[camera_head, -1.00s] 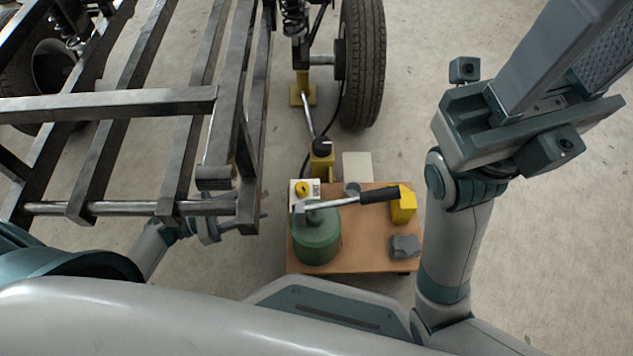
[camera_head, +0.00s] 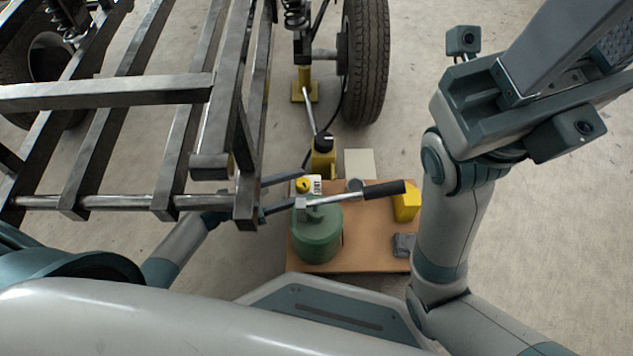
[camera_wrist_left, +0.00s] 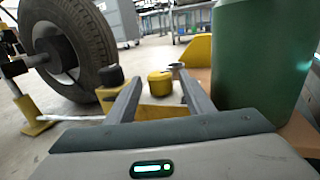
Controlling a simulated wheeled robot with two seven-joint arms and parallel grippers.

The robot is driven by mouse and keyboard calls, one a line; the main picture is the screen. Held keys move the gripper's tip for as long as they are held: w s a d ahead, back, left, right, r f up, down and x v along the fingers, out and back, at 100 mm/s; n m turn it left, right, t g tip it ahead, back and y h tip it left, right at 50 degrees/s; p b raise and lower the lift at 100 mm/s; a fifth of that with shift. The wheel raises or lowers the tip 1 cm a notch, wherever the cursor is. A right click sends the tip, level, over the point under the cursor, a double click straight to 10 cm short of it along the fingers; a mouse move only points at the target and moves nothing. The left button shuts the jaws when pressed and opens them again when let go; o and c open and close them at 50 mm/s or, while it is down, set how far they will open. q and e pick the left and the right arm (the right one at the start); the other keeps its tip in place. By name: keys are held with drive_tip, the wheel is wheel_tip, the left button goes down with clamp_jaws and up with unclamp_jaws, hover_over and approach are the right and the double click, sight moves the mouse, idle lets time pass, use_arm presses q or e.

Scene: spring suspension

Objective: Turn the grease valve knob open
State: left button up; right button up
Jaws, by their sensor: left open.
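The yellow grease valve knob (camera_head: 303,184) sits on a small white labelled box at the back left of the wooden board, behind a green canister (camera_head: 317,238). My left gripper (camera_head: 290,192) reaches in from the left, partly under the metal frame, with its open fingers pointing at the knob. In the left wrist view the yellow knob (camera_wrist_left: 160,83) shows between the two fingers, near their tips; I cannot tell whether they touch it. My right arm stands at the right; its gripper jaws do not show.
A pump handle with a black grip (camera_head: 384,190) crosses above the board. A yellow block (camera_head: 406,202) and a grey part (camera_head: 403,245) lie at the board's right. The metal frame (camera_head: 211,166) hangs over my left arm. A tyre (camera_head: 365,62) stands behind.

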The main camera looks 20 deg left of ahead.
sight(316, 185)
use_arm(q)
drive_tip(key=shift+b+x, duration=0.6)
drive_tip(key=shift+x, duration=2.15)
drive_tip(key=c, duration=1)
